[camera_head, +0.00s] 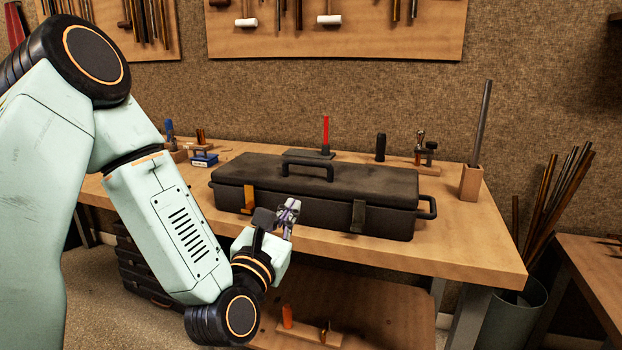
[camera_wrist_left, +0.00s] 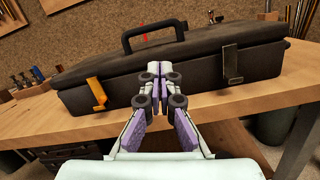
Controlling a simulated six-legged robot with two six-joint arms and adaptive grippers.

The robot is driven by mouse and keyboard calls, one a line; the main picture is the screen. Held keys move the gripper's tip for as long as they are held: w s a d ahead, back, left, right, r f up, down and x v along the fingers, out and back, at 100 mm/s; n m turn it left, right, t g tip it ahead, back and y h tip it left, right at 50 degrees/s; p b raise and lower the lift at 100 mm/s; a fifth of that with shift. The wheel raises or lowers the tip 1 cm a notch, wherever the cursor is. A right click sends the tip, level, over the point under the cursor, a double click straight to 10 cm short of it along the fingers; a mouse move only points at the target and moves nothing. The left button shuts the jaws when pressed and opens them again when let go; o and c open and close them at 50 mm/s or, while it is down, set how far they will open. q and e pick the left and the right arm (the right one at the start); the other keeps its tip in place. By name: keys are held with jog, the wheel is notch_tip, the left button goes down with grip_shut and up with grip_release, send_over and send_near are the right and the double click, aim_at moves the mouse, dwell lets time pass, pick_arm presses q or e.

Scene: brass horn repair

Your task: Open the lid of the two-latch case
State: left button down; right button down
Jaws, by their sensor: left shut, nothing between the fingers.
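A black case (camera_head: 380,185) with a top handle (camera_head: 308,168) lies with its lid down on the wooden workbench. It also fills the upper part of the left wrist view (camera_wrist_left: 200,75). Its front has an orange latch (camera_head: 249,199) at the left and a dark grey latch (camera_head: 357,216) at the right. In the left wrist view the orange latch (camera_wrist_left: 97,92) appears tilted and the grey latch (camera_wrist_left: 231,62) appears upright against the front. My left gripper (camera_head: 291,208) is shut and empty, in front of the case between the two latches. Whether it touches the case is unclear. My right gripper is not in view.
The workbench (camera_head: 460,250) has free room in front of and right of the case. Behind the case stand a red upright piece (camera_head: 326,132) and small tools. A rod in a wooden block (camera_head: 472,182) stands at the right. A bin of rods (camera_head: 510,315) stands beside the bench.

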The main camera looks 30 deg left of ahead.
pick_arm(q)
jog(key=w+a+r+n+b, duration=0.1)
jog(key=w+a+r+n, duration=0.1)
jog(key=w, duration=0.7)
jog(key=shift+w+a+r+n, duration=0.15)
jog(key=shift+a+r+n, duration=0.2)
jog(key=shift+a, duration=0.25)
